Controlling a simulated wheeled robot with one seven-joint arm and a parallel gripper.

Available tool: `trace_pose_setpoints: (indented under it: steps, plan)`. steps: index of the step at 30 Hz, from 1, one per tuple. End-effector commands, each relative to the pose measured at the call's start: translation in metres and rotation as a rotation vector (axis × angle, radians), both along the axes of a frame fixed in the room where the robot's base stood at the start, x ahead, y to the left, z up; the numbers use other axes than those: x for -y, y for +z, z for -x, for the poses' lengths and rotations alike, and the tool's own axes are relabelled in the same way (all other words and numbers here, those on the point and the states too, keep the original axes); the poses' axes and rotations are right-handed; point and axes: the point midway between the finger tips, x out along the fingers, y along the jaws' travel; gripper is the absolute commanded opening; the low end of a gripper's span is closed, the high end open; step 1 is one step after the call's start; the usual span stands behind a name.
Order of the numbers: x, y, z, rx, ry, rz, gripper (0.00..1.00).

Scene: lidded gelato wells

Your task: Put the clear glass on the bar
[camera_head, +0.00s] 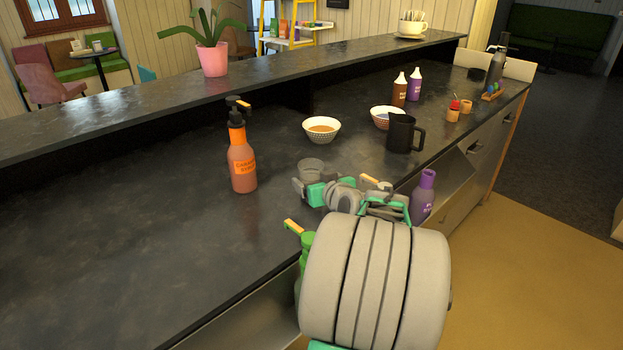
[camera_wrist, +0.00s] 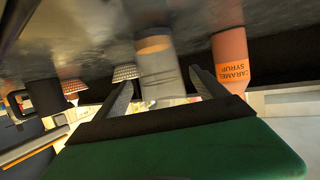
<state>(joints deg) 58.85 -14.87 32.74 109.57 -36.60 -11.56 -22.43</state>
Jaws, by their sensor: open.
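The clear glass (camera_head: 311,166) stands on the dark counter, just beyond my gripper (camera_head: 313,186) in the head view; its lower part is hidden behind my gripper. In the wrist view, which looks upside down, the glass (camera_wrist: 158,72) lies between the two spread fingers of my gripper (camera_wrist: 161,80). The fingers are open, with a visible gap on both sides of the glass, and I cannot tell that either touches it. The bar (camera_head: 130,108) is the long raised dark ledge behind the counter.
A caramel syrup bottle (camera_head: 242,165) stands left of the glass. A patterned bowl (camera_head: 321,129), another bowl (camera_head: 381,117) and a black mug (camera_head: 403,134) stand beyond it. A purple bottle (camera_head: 424,196) is at right. A potted plant (camera_head: 212,58) and cup (camera_head: 411,27) occupy the bar; between them it is clear.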

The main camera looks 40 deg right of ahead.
Motion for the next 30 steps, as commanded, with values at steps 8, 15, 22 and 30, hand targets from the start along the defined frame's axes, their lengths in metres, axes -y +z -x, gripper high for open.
trace_pose_setpoints:
  steps: [8, 15, 22, 30]
  plan:
    - [-0.022, 0.022, 0.063, 0.002, -0.006, 0.004, 0.82]
    - [-0.03, 0.028, 0.08, 0.0, -0.001, 0.0, 0.82]
    - [-0.03, 0.028, 0.08, 0.0, 0.0, 0.0, 0.82]
    - [-0.032, 0.027, 0.078, -0.004, 0.005, -0.002, 0.82]
